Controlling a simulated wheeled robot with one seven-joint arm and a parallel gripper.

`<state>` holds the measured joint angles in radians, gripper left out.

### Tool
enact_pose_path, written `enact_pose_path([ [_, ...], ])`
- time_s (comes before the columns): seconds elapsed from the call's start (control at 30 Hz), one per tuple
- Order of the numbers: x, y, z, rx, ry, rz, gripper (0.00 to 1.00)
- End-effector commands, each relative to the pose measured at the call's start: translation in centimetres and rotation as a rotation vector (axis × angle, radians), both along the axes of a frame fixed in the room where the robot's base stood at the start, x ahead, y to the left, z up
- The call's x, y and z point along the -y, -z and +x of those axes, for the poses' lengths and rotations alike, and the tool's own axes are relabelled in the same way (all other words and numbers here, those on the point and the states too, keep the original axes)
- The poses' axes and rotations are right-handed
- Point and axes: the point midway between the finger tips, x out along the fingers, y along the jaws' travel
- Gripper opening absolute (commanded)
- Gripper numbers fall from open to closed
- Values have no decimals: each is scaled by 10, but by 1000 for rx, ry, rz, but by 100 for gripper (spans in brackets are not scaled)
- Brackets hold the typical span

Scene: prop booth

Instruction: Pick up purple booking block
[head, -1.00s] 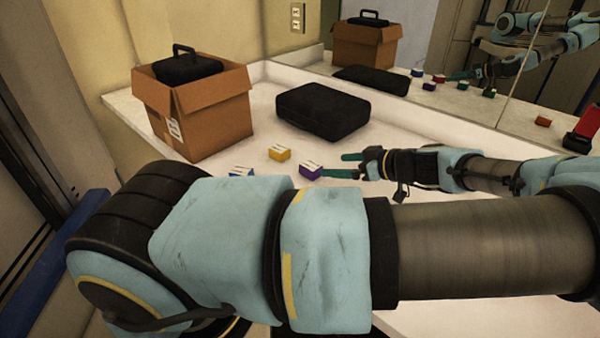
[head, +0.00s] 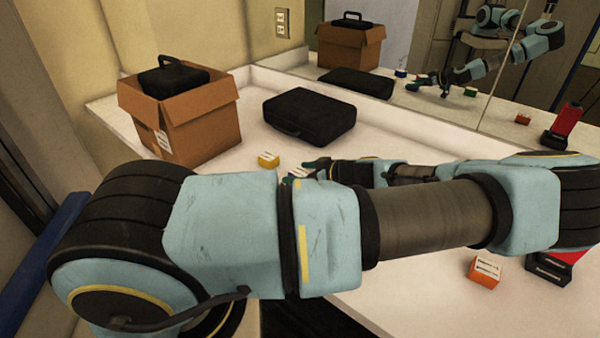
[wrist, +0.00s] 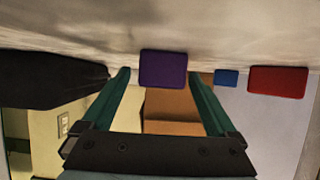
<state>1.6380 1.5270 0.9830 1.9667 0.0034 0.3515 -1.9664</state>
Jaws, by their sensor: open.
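The purple booking block (wrist: 163,69) stands on the counter, which appears upside down at the top of the wrist view. It lies in line with the gap between my gripper's green fingers (wrist: 161,76), with space on both sides. I cannot tell whether it is between the tips or just beyond them. In the head view only a small part of the purple block (head: 299,172) shows, beside a green fingertip of my gripper (head: 314,165); my arm hides the rest. My gripper is open and holds nothing.
A yellow block (head: 268,160) sits nearby. Blue (wrist: 227,77) and red (wrist: 278,82) blocks show in the wrist view. A black case (head: 310,115) and a cardboard box (head: 205,130) stand behind. An orange block (head: 484,272) lies at right. A mirror (head: 420,60) backs the counter.

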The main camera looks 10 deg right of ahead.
Motion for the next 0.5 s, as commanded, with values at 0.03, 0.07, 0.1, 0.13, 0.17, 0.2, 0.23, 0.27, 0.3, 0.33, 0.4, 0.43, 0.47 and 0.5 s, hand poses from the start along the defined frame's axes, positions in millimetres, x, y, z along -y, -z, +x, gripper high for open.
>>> enact_pose_path([
  [0.03, -1, 1, 1, -1, 0, 1, 93],
  [0.07, -1, 1, 1, 0, 1, 0, 93],
  [0.1, -1, 1, 1, 0, 1, 0, 93],
  [0.13, -1, 2, 1, 0, 1, 0, 93],
  [0.17, -1, 2, 1, 0, 1, 0, 93],
  [0.2, -1, 2, 1, 0, 1, 0, 93],
  [0.23, -1, 1, 1, 0, 1, 0, 93],
  [0.27, -1, 1, 1, 0, 1, 0, 90],
  [0.3, -1, 1, 1, 0, 1, 0, 85],
  [0.33, -1, 1, 1, 0, 1, 0, 82],
  [0.4, -1, 1, 1, 0, 1, 0, 74],
  [0.43, -1, 1, 1, 0, 1, 0, 71],
  [0.47, -1, 1, 1, 0, 1, 0, 67],
  [0.5, -1, 1, 1, 0, 1, 0, 63],
])
